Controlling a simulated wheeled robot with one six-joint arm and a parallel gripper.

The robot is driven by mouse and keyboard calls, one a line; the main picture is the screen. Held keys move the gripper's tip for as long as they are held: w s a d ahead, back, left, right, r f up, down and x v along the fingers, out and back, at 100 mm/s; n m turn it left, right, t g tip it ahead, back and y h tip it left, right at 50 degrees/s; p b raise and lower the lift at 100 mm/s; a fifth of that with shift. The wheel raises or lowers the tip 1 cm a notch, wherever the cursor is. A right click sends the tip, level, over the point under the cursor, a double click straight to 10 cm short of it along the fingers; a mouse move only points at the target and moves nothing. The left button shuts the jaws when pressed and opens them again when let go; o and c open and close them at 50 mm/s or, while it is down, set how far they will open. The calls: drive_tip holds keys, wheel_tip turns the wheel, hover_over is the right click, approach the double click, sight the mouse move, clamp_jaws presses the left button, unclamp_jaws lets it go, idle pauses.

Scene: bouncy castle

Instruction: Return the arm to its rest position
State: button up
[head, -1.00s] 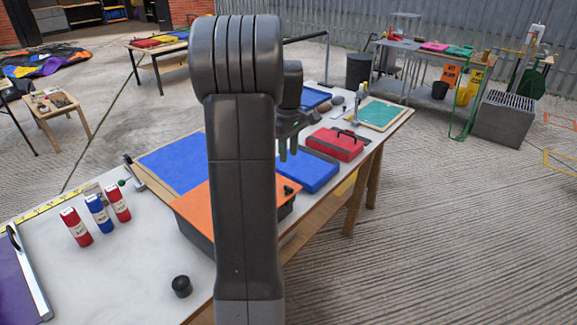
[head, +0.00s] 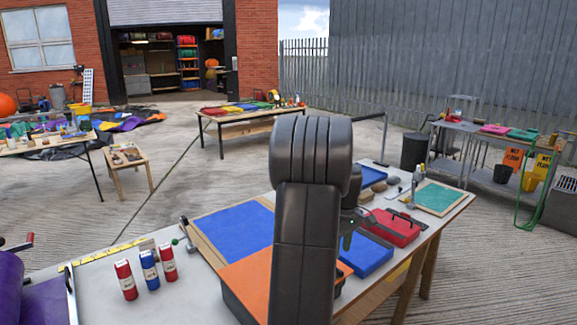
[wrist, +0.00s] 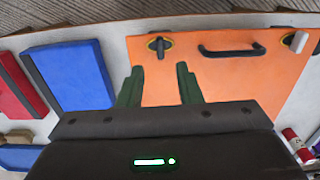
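My gripper (wrist: 158,88) shows in the wrist view with its two green fingers apart and nothing between them. It is above the worktable, over the edge of an orange panel (wrist: 225,75) that has a black handle and a dark knob. In the head view my gripper (head: 348,240) is partly hidden behind my arm, which stands upright in front of the table. The orange panel (head: 250,285) is partly covered by my arm there.
The worktable (head: 200,290) holds a blue sheet (head: 235,230), a blue case (head: 365,258), a red case (head: 392,228), a green board (head: 434,198) and red and blue bottles (head: 149,270). Open concrete (head: 500,265) lies to the right.

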wheel_tip(320, 180, down, 8)
drive_tip(key=shift+r, duration=0.2)
drive_tip(key=shift+r, duration=0.1)
